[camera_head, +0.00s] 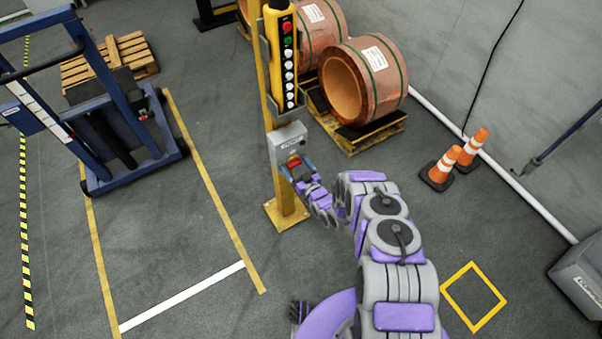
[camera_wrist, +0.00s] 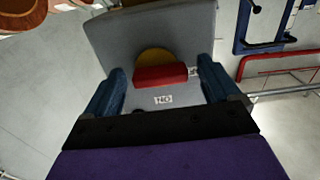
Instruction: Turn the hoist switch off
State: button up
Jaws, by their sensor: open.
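The hoist switch is a grey box (camera_head: 287,142) on a yellow post, with a red handle (camera_head: 293,162) low on its front. In the wrist view the red handle (camera_wrist: 161,76) lies across a yellow round plate (camera_wrist: 155,57), with a small white label (camera_wrist: 163,99) beside it. My gripper (camera_head: 297,170) is at the front of the box. In the wrist view its two blue fingers (camera_wrist: 161,82) are apart, one at each end of the red handle. I cannot tell whether they touch it.
A yellow pendant control (camera_head: 283,58) hangs on the post (camera_head: 283,195) above the box. Copper coils (camera_head: 363,80) on pallets stand behind it. A blue lift cart (camera_head: 110,110) is at left, orange cones (camera_head: 440,167) at right. Floor left of the post is clear.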

jog(key=p+v, duration=0.1)
jog(key=v, duration=1.6)
jog(key=shift+d, duration=0.15)
